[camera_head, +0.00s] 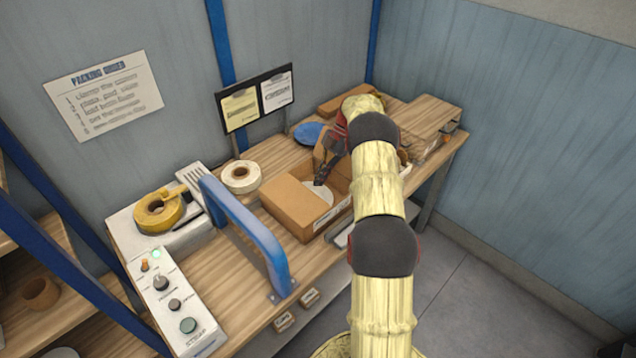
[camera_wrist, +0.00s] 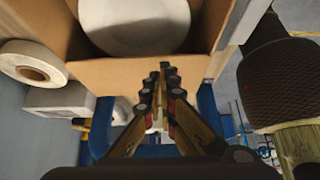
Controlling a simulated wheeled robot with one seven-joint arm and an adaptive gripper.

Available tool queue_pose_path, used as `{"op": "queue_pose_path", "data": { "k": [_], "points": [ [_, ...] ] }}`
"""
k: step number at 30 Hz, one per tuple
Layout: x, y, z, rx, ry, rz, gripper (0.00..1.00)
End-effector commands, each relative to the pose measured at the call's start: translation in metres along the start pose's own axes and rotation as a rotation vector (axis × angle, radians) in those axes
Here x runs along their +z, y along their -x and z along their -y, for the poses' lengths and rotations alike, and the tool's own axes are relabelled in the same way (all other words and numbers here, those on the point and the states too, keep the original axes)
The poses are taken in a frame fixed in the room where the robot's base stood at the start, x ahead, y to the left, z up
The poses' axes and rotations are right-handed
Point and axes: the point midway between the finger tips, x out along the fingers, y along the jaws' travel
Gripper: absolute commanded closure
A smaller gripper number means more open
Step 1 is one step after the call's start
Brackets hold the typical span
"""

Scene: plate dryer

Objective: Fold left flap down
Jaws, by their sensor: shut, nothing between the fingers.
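The cardboard box (camera_head: 283,206) sits on the wooden bench in the head view, with a white plate (camera_head: 318,192) inside it. In the wrist view the box (camera_wrist: 105,73) fills the top, and the plate (camera_wrist: 135,22) shows in it. A brown cardboard panel (camera_head: 319,152) stands up at the far side of the box; I cannot tell for sure which flap it is. My gripper (camera_head: 321,181) is shut and empty, pointing down at the box opening. In the wrist view my gripper (camera_wrist: 164,75) overlaps the box edge; contact cannot be told. My arm hides the box's right side.
A blue handle-like frame (camera_head: 245,230) rises left of the box. A white tape roll (camera_head: 240,176) lies behind it, and a yellow tape roll (camera_head: 158,211) sits farther left. A control panel (camera_head: 175,300) is at the front left. A blue disc (camera_head: 308,132) lies behind the box.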

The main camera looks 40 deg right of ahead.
Motion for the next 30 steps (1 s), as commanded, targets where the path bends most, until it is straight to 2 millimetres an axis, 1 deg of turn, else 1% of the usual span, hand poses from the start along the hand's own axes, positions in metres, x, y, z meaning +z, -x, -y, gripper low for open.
{"op": "queue_pose_path", "data": {
  "k": [1, 9, 12, 15, 18, 21, 27, 30],
  "points": [
    [0.001, 0.009, 0.000, 0.003, 0.000, 0.003, 1.00],
    [0.002, 0.063, 0.000, 0.003, 0.000, 0.002, 1.00],
    [0.002, 0.080, 0.000, 0.002, 0.000, 0.002, 1.00],
    [0.002, 0.093, -0.001, 0.002, 0.001, 0.002, 1.00],
    [0.001, 0.101, 0.000, 0.001, 0.001, 0.001, 1.00],
    [0.001, 0.105, 0.000, 0.001, 0.000, 0.001, 1.00],
    [0.001, 0.106, 0.000, 0.000, 0.000, 0.000, 1.00],
    [0.001, 0.105, 0.000, 0.000, -0.027, 0.000, 1.00]
  ]
}}
